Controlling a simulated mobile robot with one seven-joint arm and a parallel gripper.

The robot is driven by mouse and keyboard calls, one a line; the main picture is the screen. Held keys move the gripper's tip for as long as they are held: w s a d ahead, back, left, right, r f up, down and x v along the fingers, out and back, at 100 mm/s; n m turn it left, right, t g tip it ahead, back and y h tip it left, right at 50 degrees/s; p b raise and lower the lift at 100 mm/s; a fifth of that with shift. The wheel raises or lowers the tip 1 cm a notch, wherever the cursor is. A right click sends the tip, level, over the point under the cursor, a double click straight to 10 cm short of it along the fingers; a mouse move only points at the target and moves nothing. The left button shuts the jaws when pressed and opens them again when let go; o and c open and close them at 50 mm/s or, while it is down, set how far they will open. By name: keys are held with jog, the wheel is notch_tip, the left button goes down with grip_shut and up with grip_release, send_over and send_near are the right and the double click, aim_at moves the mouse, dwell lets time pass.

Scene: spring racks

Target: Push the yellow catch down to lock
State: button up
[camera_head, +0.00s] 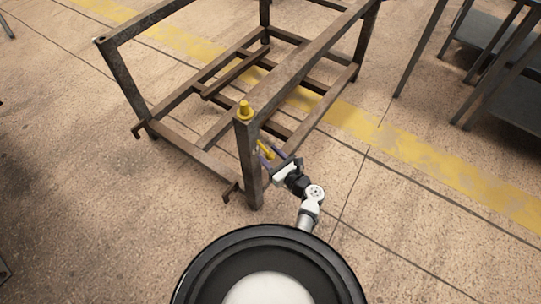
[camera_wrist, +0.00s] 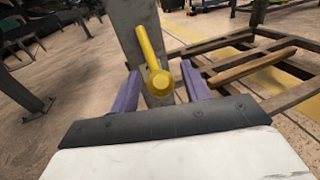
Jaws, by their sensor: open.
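The yellow catch (camera_wrist: 148,47) is on a grey metal post (camera_wrist: 128,38) of the rack. In the wrist view its lever points up, leaning slightly left, from a round yellow hub (camera_wrist: 160,83). In the head view the catch (camera_head: 266,151) is small and partly covered by my gripper. My gripper (camera_head: 274,151) is at the right side of the rack's near corner post. In the wrist view my gripper (camera_wrist: 160,78) is open, with one purple finger on each side of the hub. I cannot tell whether either finger touches it.
Hooks (camera_head: 231,190) stick out low on the left. A dark shelf unit (camera_head: 505,85) stands at right.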

jog(key=b+v, duration=0.1)
jog(key=v, duration=1.2)
jog(key=shift+s+d, duration=0.25)
jog(key=shift+s, duration=0.05)
jog(key=shift+r, duration=0.1)
